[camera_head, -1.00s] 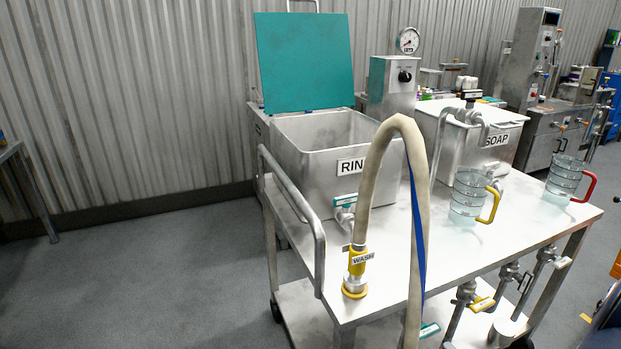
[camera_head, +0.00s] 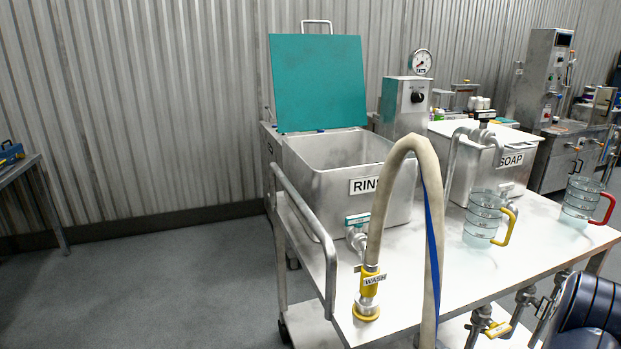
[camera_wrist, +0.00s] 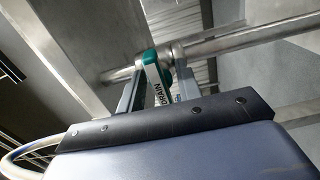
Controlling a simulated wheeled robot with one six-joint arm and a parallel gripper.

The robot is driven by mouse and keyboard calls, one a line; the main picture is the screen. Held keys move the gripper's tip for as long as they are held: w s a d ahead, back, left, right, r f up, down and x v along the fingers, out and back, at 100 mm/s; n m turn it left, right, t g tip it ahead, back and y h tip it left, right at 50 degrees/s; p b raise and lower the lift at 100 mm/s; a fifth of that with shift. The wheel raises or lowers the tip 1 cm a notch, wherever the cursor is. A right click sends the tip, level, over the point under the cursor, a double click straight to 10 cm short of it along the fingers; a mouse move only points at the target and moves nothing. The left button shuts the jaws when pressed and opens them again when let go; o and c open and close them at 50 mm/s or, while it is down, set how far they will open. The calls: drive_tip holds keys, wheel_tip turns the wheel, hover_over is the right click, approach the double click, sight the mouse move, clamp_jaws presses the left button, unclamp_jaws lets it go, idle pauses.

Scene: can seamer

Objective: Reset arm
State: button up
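My gripper (camera_wrist: 157,82) shows in the wrist view with its two grey fingers apart. A green valve handle labelled DRAIN (camera_wrist: 154,78) lies between or just beyond the fingers; I cannot tell whether they touch it. The handle is on a metal pipe (camera_wrist: 220,42) under a metal surface. In the head view, a dark blue part of my arm (camera_head: 590,312) shows at the lower right corner, and the gripper itself is out of that view.
A metal cart (camera_head: 545,235) carries an open RINSE tank (camera_head: 335,190), a SOAP tank (camera_head: 470,160), a WASH hose (camera_head: 385,200) and two clear jugs (camera_head: 484,218) (camera_head: 580,198). Valves hang under its right edge, near my arm. Floor (camera_head: 150,290) at left is clear.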

drive_tip(key=shift+s, duration=0.1)
drive_tip(key=p+v, duration=0.1)
drive_tip(key=v, duration=1)
drive_tip(key=b+x, duration=0.1)
drive_tip(key=x, duration=0.9)
drive_tip(key=shift+w+a, duration=0.15)
drive_tip(key=shift+w, duration=0.15)
drive_tip(key=shift+w+f+b, duration=0.2)
drive_tip(key=shift+w+b, duration=0.1)
drive_tip(key=shift+b, duration=0.05)
drive_tip(key=shift+n+b, duration=0.9)
drive_tip(key=shift+b, duration=0.1)
drive_tip(key=n+b, duration=0.4)
drive_tip(key=b, duration=0.2)
drive_tip(key=shift+s, duration=0.1)
drive_tip(key=shift+r+n+b, duration=0.15)
drive_tip(key=shift+n+b, duration=0.85)
drive_tip(key=shift+b, duration=0.15)
drive_tip(key=shift+r+n+b, duration=0.1)
drive_tip(key=shift+n+b, duration=0.4)
drive_tip(key=shift+b, duration=0.05)
drive_tip(key=shift+a+r, duration=0.1)
